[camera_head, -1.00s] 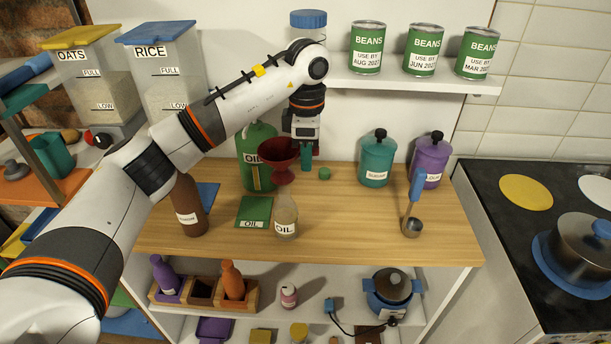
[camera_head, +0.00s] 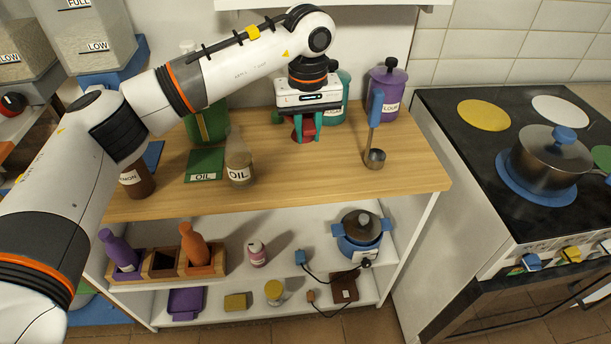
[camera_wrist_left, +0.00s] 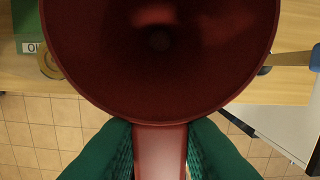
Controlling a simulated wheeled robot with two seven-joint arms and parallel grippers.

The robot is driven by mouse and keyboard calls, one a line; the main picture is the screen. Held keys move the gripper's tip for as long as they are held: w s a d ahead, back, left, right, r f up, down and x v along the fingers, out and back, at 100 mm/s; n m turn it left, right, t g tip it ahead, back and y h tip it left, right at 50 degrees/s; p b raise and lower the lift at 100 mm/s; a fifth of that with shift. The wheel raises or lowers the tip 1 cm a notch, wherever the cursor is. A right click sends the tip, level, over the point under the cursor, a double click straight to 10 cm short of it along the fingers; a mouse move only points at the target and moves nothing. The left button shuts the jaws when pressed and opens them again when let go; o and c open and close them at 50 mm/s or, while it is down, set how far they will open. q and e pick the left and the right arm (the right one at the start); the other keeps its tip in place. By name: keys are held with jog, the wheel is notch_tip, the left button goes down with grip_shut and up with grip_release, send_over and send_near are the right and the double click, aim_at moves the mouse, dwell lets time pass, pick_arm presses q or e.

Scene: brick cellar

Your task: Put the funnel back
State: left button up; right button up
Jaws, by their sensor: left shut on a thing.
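My left gripper (camera_head: 307,135) is shut on the red funnel (camera_head: 300,126). It holds it over the back of the wooden worktop (camera_head: 330,180), in front of the teal and purple canisters. The gripper hides much of the funnel in the head view, and I cannot tell there whether it touches the worktop. In the left wrist view the funnel's wide bowl (camera_wrist_left: 160,60) fills the top, with its handle (camera_wrist_left: 160,150) between the green fingers. My right gripper is not in view.
A glass oil bottle (camera_head: 238,165) stands beside a green OIL mat (camera_head: 204,164), left of the gripper. The teal canister (camera_head: 344,91) and purple canister (camera_head: 386,95) stand close behind. A metal ladle (camera_head: 375,156) is to the right. The worktop's front strip is clear.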

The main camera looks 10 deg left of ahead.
pick_arm(q)
jog(key=shift+m, duration=0.3)
notch_tip(320, 180, down, 10)
jog(key=shift+s+d+r+p, duration=0.1)
jog(key=shift+d+p, duration=0.05)
jog(key=shift+p, duration=0.9)
jog(key=shift+f, duration=0.3)
jog(key=shift+f+b, duration=0.2)
jog(key=shift+b, duration=0.15)
jog(key=o, duration=0.9)
jog(key=shift+r, duration=0.1)
jog(key=shift+o, duration=0.2)
jog(key=shift+r+p, duration=0.3)
jog(key=shift+p, duration=0.1)
jog(key=shift+r+b, duration=0.3)
jog(key=shift+r, duration=0.05)
jog(key=r, duration=0.3)
jog(key=r+b, duration=0.1)
jog(key=r, duration=0.3)
jog(key=r+b, duration=0.1)
jog(key=r, duration=0.3)
jog(key=shift+s, duration=0.25)
